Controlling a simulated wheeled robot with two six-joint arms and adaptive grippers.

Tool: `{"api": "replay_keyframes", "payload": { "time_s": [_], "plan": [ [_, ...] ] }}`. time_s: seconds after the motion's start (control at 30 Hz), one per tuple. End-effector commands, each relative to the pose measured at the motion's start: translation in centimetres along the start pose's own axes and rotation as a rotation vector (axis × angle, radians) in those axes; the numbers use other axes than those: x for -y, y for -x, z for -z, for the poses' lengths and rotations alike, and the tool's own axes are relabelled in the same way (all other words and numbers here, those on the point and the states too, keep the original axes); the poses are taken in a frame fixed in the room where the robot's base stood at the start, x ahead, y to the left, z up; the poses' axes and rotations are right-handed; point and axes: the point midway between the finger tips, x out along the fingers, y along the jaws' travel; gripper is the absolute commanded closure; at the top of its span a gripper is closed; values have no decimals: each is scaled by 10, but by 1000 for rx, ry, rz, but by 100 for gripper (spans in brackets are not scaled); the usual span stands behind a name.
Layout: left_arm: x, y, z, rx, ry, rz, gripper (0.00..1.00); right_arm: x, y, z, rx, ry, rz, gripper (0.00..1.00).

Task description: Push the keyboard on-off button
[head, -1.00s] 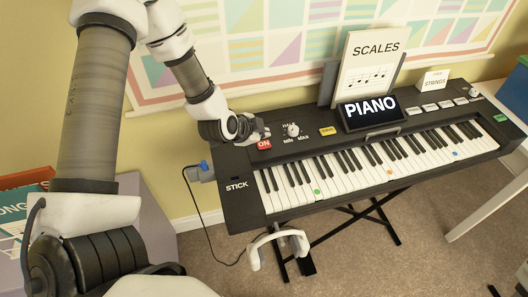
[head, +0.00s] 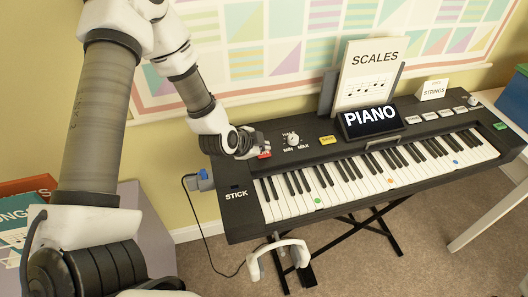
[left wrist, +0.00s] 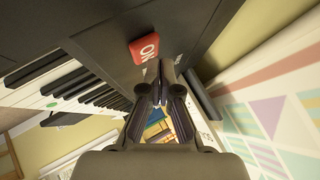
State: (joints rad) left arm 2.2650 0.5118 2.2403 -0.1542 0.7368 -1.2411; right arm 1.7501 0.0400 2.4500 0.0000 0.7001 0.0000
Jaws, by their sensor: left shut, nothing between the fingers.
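The black keyboard (head: 360,178) stands on a folding stand, with a lit PIANO screen (head: 371,116). Its red ON button (head: 265,155) is at the upper left of the panel, partly covered by my left gripper (head: 257,148) in the head view. In the left wrist view the red button (left wrist: 146,48) shows just beyond the shut, empty fingertips (left wrist: 158,72). The fingertips are very close to the button; I cannot tell whether they touch it. My right gripper is not in view.
A volume knob (head: 292,140) and a yellow button (head: 328,140) sit right of the red button. A SCALES sheet (head: 370,72) stands behind the screen. White headphones (head: 278,247) hang below the front edge. A wall with a patterned poster is close behind.

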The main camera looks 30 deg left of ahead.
Motion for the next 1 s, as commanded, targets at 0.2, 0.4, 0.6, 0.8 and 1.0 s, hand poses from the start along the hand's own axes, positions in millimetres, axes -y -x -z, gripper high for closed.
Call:
{"api": "replay_keyframes", "payload": {
  "time_s": [0.2, 0.4, 0.6, 0.8, 1.0],
  "plan": [
    [0, 0, 0, 0, 0, 0, 100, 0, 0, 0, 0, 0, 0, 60],
    [0, 0, 0, 0, 0, 0, 100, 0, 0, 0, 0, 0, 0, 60],
    [-3, -3, -3, 1, 0, -1, 100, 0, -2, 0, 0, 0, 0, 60],
    [-5, -6, -5, 0, 0, 0, 100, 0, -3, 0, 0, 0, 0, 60],
    [-5, -6, -4, 0, 0, 0, 100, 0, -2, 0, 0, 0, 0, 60]
  ]
}}
